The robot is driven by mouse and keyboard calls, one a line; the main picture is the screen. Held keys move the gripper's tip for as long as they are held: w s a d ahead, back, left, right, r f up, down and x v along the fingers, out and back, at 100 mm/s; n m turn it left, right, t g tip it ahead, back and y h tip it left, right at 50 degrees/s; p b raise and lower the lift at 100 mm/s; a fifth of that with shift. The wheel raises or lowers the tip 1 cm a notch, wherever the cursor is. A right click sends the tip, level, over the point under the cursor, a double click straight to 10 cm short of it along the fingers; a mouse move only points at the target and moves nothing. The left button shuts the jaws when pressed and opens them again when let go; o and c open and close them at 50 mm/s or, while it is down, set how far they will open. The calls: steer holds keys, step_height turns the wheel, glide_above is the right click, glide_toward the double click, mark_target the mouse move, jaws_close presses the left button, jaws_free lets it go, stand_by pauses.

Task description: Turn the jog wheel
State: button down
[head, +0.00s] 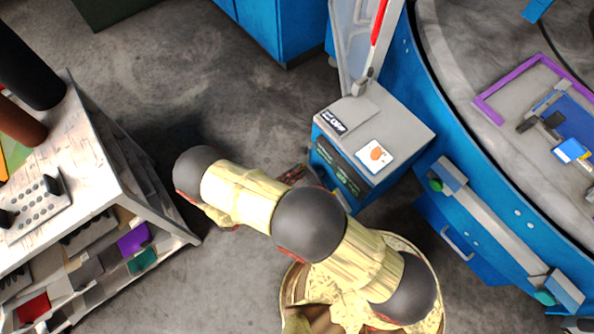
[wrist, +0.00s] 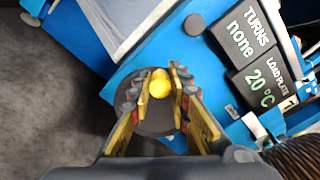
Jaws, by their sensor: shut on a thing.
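The jog wheel (wrist: 154,120) is a dark round disc on a blue panel in the wrist view. A yellow knob (wrist: 159,85) stands on it, towards its upper part. My gripper (wrist: 157,83) has its yellow and dark fingers on either side of the knob, shut on it. In the head view my arm covers the wheel, and the gripper is mostly hidden.
Beside the wheel, a dark display (wrist: 243,36) reads "TURNS none" and another display (wrist: 266,81) reads "LOAD PLATE 20 °C". The grey-topped cabinet (head: 405,125) adjoins a large blue curved bench (head: 480,175). A cluttered workbench (head: 85,165) stands left; grey floor lies between.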

steer(key=shift+w+a+f+n+b, duration=0.3)
steer(key=shift+f+n, duration=0.25)
steer(key=shift+n, duration=0.6)
steer(key=shift+w+a+f+n+b, duration=0.15)
steer(key=shift+w+f+n+b, duration=0.25)
steer(key=shift+n, duration=0.7)
steer(key=shift+w+a+f+n+b, duration=0.25)
steer(key=shift+f+n, duration=0.4)
steer(key=shift+n, duration=0.5)
steer(key=c, duration=1.6)
jaws_free()
steer(key=shift+s, duration=0.1)
steer(key=shift+c, duration=0.2)
steer(key=v, duration=1.2)
